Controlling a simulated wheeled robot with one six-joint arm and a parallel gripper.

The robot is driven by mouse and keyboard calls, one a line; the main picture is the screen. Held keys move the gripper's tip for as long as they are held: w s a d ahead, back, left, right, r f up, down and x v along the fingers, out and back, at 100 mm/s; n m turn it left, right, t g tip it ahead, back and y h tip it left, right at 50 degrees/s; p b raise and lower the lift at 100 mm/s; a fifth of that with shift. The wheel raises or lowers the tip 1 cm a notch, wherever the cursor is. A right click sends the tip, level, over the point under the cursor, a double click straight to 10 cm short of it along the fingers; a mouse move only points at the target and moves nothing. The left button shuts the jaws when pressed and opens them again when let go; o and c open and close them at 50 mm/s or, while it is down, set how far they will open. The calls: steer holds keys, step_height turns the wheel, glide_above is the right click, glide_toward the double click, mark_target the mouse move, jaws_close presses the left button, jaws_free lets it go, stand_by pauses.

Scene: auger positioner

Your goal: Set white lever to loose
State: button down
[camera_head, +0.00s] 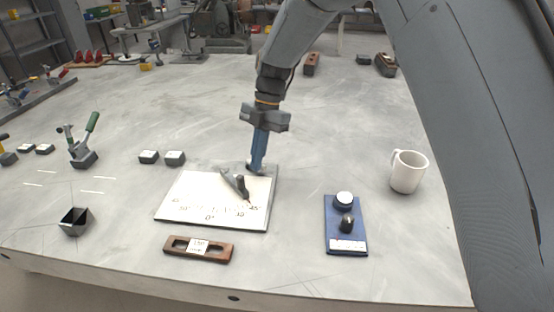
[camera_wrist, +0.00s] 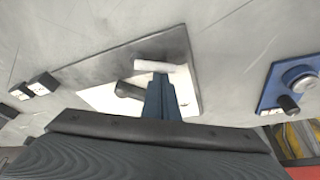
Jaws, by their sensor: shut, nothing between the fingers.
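The white lever (camera_wrist: 155,66) shows in the wrist view as a short pale bar near the far edge of a plate. My gripper (camera_wrist: 159,78) points down with its fingers together and empty, its tips right at the lever; I cannot tell whether they touch. In the head view my gripper (camera_head: 256,168) is over the far right part of the white angle plate (camera_head: 189,190), and it mostly hides the lever. A dark pointer arm (camera_head: 237,185) lies on the plate, left of the fingers; it also shows in the wrist view (camera_wrist: 130,90). The loose marking is not readable.
A blue panel (camera_head: 332,237) with knobs and a white mug (camera_head: 408,174) stand to the right. A brown slotted block (camera_head: 179,246) lies in front. Two small blocks (camera_head: 174,158) and a green-handled clamp (camera_head: 84,150) are to the left. The table behind the plate is mostly clear.

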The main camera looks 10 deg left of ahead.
steer(key=shift+w+d+b, duration=0.3)
steer(key=shift+w+b, duration=0.3)
steer(key=shift+w, duration=0.05)
steer(key=shift+w+d+r, duration=0.1)
steer(key=shift+w+d, duration=0.05)
steer(key=shift+w, duration=0.15)
stand_by(0.4)
steer(key=s, duration=0.2)
steer(key=s+r+p, duration=0.1)
steer(key=s, duration=0.1)
steer(key=shift+s, duration=0.2)
steer(key=a+b+v, duration=0.1)
steer(key=v, duration=0.8)
steer(key=shift+w+a+r, duration=0.2)
steer(key=shift+w+r, duration=0.1)
steer(key=shift+w, duration=0.05)
